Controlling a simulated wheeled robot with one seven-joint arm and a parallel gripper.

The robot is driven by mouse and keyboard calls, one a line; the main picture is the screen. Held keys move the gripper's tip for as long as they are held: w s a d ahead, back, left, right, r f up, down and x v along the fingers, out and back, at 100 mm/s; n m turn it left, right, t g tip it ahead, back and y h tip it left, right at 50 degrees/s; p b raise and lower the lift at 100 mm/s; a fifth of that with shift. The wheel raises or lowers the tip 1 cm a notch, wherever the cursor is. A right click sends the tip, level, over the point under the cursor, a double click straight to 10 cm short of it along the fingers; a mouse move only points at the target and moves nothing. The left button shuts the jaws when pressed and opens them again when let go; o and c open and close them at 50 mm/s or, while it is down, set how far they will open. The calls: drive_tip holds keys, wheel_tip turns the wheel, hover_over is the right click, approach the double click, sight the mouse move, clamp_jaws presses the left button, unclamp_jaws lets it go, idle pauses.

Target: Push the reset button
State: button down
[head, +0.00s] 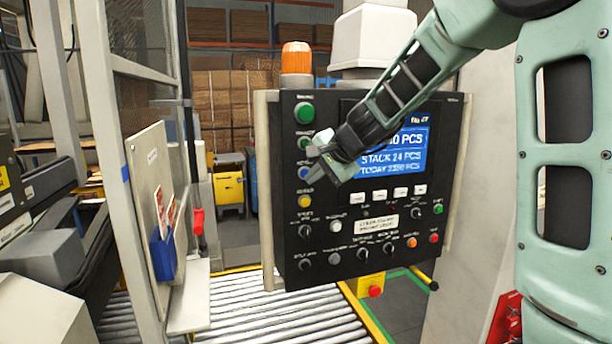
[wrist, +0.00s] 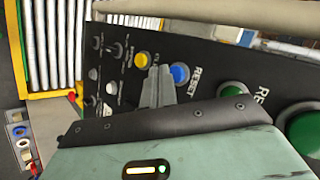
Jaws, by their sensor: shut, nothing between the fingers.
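The black control panel (head: 350,265) faces me with a column of round buttons on its left side. The blue button (head: 303,173) is partly hidden behind my gripper (head: 312,172). In the wrist view the blue button (wrist: 180,74) has the label RESET beside it. My gripper's fingers (wrist: 156,72) are shut and empty, in front of the panel between the blue button and the yellow button (wrist: 142,59). I cannot tell whether the fingertips touch the panel.
A large green button (head: 304,112) and a smaller green button (head: 305,140) sit above the blue one. A lit blue screen (head: 408,150) is to the right. An orange beacon (head: 296,58) tops the panel. A roller conveyor (head: 250,310) runs below.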

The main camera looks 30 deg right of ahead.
drive_tip(key=shift+w, duration=0.1)
drive_tip(key=shift+w+d, duration=0.1)
drive_tip(key=shift+w, duration=0.2)
drive_tip(key=shift+w+d, duration=0.15)
drive_tip(key=shift+w, duration=0.25)
idle(0.8)
idle(0.3)
drive_tip(key=shift+s+a+b, duration=0.25)
drive_tip(key=shift+s+b, duration=0.15)
drive_tip(key=shift+s, duration=0.4)
drive_tip(key=shift+s+a+b, duration=0.2)
drive_tip(key=shift+s+a, duration=0.05)
drive_tip(key=shift+s, duration=0.55)
drive_tip(key=shift+s+a+b, duration=0.15)
drive_tip(key=shift+s+a, duration=0.05)
drive_tip(key=shift+s, duration=0.65)
drive_tip(key=shift+s+a+b, duration=0.2)
drive_tip(key=shift+s+a, duration=0.05)
drive_tip(key=shift+s, duration=0.55)
